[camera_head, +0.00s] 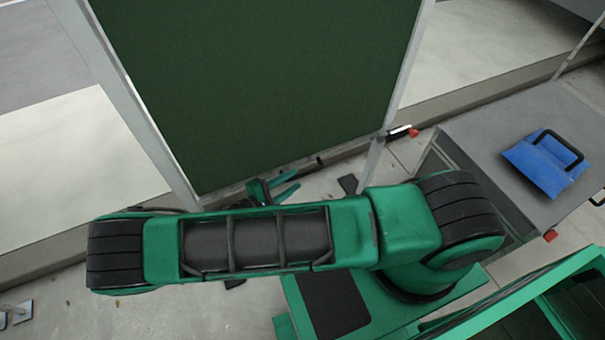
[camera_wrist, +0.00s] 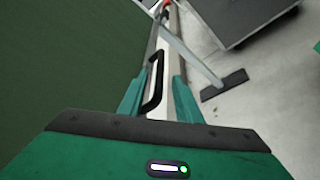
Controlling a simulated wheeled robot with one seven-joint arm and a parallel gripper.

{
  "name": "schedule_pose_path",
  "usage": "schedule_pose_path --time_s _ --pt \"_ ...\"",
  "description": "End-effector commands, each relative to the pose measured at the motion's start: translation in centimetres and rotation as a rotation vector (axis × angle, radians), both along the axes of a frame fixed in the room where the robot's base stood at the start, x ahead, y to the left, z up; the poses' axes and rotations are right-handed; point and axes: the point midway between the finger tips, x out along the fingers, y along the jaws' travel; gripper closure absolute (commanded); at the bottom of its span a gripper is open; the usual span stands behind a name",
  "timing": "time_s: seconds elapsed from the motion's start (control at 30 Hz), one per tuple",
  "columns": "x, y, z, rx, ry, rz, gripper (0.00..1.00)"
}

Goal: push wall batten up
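A large dark green panel (camera_head: 255,80) with a pale metal frame stands in front of me; it also fills the left of the wrist view (camera_wrist: 60,60). In the wrist view, a pale bar (camera_wrist: 172,60) runs along the panel's edge, with a black handle (camera_wrist: 154,82) at it. I cannot tell for certain which part is the wall batten. My gripper (camera_wrist: 158,98) has its two green fingers apart, one on each side of the handle in the picture. No contact with the handle is clear. In the head view my gripper (camera_head: 274,189) is low by the panel's bottom edge, partly hidden by my arm.
A grey box or cart (camera_head: 510,140) stands at the right, with a blue black-handled object (camera_head: 545,165) on top. A slanting metal strut with a dark foot (camera_wrist: 224,84) stands right of the bar. A low ledge (camera_head: 40,250) runs behind the panel. Pale floor shows at lower left.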

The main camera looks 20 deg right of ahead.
Motion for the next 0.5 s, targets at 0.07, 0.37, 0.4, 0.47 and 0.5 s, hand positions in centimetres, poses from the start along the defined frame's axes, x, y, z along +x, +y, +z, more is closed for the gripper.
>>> schedule_pose_path --time_s 0.07,0.37,0.4,0.47,0.5 --pt "0.6 -1.5 -0.3 -0.002 0.000 -0.003 0.69" --pt "2.0 -4.8 -1.1 0.000 0.001 -0.001 0.69" --pt "2.1 -5.0 -1.2 0.000 0.000 -0.001 0.69" --pt "2.2 -5.2 -1.2 0.000 0.000 -0.001 0.69" --pt "2.3 -5.3 -1.3 0.001 0.000 -0.001 0.69"
